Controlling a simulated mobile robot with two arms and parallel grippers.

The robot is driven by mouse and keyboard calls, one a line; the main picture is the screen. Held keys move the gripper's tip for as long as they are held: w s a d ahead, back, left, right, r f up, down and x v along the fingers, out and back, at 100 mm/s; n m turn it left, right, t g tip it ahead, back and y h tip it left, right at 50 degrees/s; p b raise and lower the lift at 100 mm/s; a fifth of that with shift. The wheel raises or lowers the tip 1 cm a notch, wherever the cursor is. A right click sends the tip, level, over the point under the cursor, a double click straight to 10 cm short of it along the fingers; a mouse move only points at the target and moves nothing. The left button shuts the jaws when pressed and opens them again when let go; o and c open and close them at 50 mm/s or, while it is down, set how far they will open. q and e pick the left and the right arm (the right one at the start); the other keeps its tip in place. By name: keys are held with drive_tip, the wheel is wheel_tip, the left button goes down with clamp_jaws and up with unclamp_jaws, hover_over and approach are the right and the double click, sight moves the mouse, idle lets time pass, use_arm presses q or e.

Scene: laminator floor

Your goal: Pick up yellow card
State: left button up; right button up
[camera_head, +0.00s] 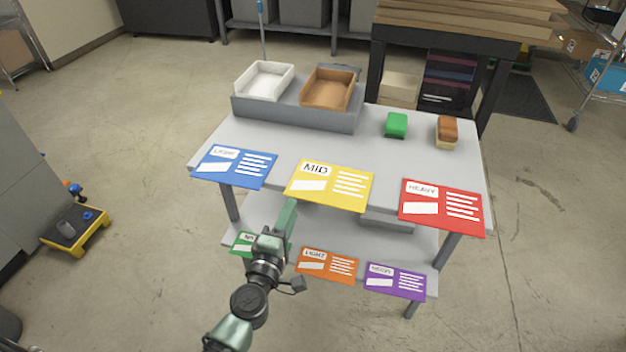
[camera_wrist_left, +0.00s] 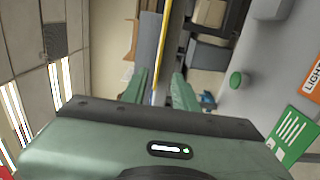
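The yellow card (camera_head: 328,184), marked MID, lies at the table's front edge between a blue card (camera_head: 236,166) and a red card (camera_head: 441,206). It overhangs the edge. My left gripper (camera_head: 289,207) is just below its front left corner. In the left wrist view the yellow card (camera_wrist_left: 161,50) shows edge-on as a thin strip. It runs into the gap between the two green fingers of my left gripper (camera_wrist_left: 161,90). The fingers stand apart, with space on both sides of the strip. My right gripper is not in view.
Green (camera_head: 243,243), orange (camera_head: 327,265) and purple (camera_head: 395,281) cards lie along the lower shelf, close to my left arm. On the table (camera_head: 300,150) are a white tray (camera_head: 264,80), a brown tray (camera_head: 328,88), a green block (camera_head: 396,124) and a brown-topped block (camera_head: 446,131).

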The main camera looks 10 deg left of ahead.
sight(311, 180)
use_arm(q)
drive_tip(key=w, duration=0.4)
drive_tip(key=shift+w+d+r, duration=0.15)
drive_tip(key=shift+w+d, duration=0.2)
clamp_jaws()
idle(1.1)
